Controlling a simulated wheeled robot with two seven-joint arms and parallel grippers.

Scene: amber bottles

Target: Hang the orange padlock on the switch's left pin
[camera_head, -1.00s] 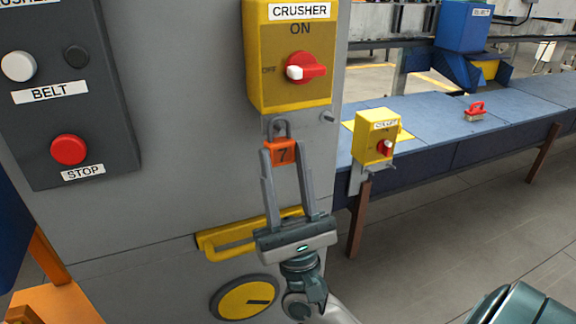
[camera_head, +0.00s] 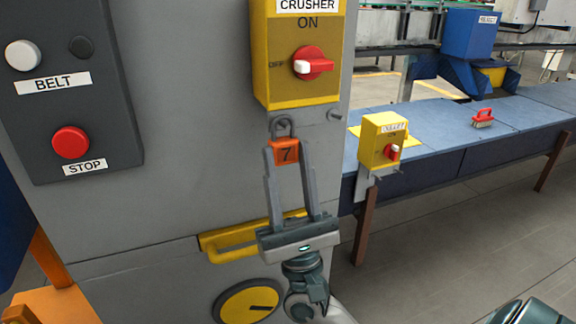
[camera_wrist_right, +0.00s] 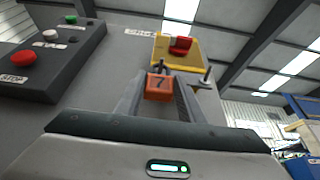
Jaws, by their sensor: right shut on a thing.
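The orange padlock (camera_head: 287,152), marked 7, is upright with its grey shackle on top. My right gripper (camera_head: 286,160) is shut on its body from below; the padlock also shows in the right wrist view (camera_wrist_right: 159,87). The yellow CRUSHER switch (camera_head: 290,88) is just above, with a red and white knob. Its right pin (camera_head: 335,115) sticks out bare below the box. The left pin is hidden or merged with the shackle just under the box. I cannot tell whether the shackle is around it. My left gripper is not in view.
A dark panel (camera_head: 105,110) with BELT and STOP buttons is at left. A yellow handle (camera_head: 228,254) and yellow disc (camera_head: 250,301) are on the grey cabinet below. A blue conveyor table (camera_head: 440,130) with a smaller yellow switch box (camera_head: 379,140) is at right.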

